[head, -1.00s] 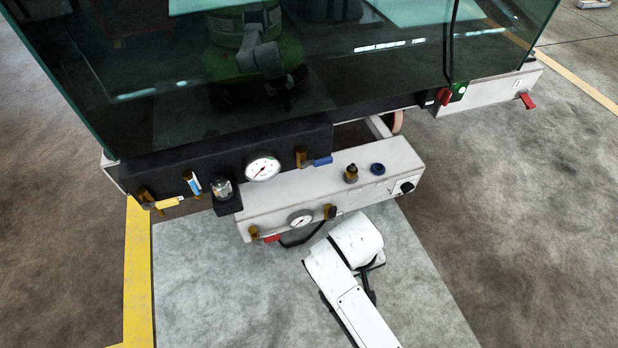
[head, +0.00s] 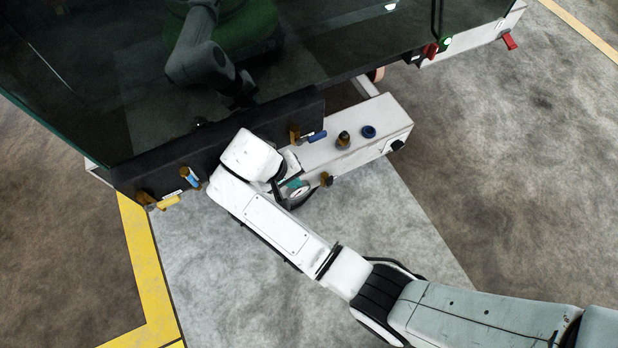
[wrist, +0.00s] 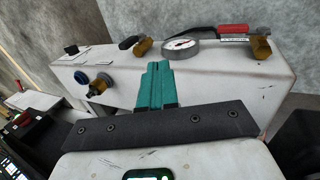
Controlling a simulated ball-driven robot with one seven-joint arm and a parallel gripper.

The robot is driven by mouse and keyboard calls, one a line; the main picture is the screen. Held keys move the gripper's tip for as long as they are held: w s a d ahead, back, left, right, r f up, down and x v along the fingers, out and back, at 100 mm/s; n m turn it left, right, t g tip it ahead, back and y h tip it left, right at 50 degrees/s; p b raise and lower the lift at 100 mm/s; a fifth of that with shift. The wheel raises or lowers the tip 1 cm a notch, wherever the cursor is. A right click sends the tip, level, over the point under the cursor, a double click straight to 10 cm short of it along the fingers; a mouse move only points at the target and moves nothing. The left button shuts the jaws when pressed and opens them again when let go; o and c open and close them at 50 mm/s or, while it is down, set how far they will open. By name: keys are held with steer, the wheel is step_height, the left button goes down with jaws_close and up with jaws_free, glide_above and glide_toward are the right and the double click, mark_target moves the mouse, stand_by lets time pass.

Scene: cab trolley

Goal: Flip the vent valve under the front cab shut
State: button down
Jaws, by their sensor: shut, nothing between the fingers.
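My gripper (head: 294,184) is by the left part of the white valve box under the glass cab. In the wrist view its teal fingers (wrist: 157,72) are together and empty, over the box and just short of the round gauge (wrist: 180,45). A brass valve (wrist: 260,46) with a red lever (wrist: 233,29) and a small label sits at the box's far edge, right of the gauge and apart from the fingers. The label is too small to read, so I cannot confirm it is the vent valve. In the head view my arm hides this valve.
The white box (head: 365,152) also bears a blue knob (head: 368,131) and a brass-and-dark knob (head: 343,140). A red lever (head: 510,41) is far right. The floor in front is clear.

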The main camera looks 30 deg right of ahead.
mark_target(329, 183)
steer(key=d+f+b, duration=0.5)
steer(key=d+f, duration=0.2)
steer(key=f, duration=0.2)
steer(key=shift+d+b, duration=0.3)
steer(key=shift+d+r, duration=0.1)
steer(key=shift+r, duration=0.1)
steer(key=shift+d+y+p, duration=0.15)
steer(key=shift+y+p, duration=0.25)
steer(key=shift+p, duration=0.35)
